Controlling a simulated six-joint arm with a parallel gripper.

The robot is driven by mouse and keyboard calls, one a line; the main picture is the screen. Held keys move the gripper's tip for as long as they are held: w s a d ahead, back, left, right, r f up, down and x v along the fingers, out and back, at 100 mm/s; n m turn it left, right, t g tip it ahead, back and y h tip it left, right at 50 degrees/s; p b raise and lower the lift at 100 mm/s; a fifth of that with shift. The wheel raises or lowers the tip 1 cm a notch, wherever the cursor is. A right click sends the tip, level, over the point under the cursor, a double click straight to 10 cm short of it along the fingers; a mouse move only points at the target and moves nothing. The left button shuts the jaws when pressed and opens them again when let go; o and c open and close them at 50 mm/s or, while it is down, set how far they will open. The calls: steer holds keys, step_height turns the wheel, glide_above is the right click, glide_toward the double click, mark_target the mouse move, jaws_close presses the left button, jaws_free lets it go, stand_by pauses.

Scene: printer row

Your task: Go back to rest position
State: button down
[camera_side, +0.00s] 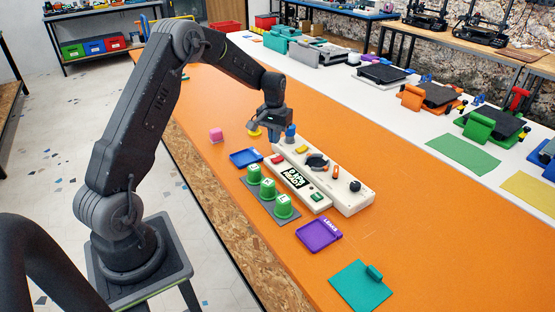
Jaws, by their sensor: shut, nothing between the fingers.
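My gripper (273,134) hangs from the end of my arm, pointing down, over the far end of the cream control panel (348,200) on the orange table (235,95). It is shut and holds nothing. A yellow piece (254,133) and a blue piece (290,131) show on either side of its fingertips. I cannot tell whether the fingertips touch anything.
Three green cups (268,189) stand on a dark mat in front of the panel. Printers (492,128) line the white table behind.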

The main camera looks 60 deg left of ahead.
steer(key=s+d+r+m+t, duration=0.1)
steer(key=s+d+r+m, duration=0.1)
steer(key=s+d+r, duration=0.5)
steer(key=s+d+r+m+t, duration=0.1)
steer(key=s+d+r+t, duration=0.15)
steer(key=d+r, duration=0.65)
steer(key=s+d+r+m+t, duration=0.1)
steer(key=s+d, duration=0.3)
steer(key=s, duration=0.4)
steer(key=s+d+r+m+t, duration=0.1)
steer(key=s+d, duration=0.3)
steer(key=s, duration=0.4)
steer(key=shift+s+d+r+m, duration=0.2)
steer(key=shift+s+r+m, duration=0.25)
steer(key=shift+r, duration=0.2)
steer(key=shift+w, duration=0.1)
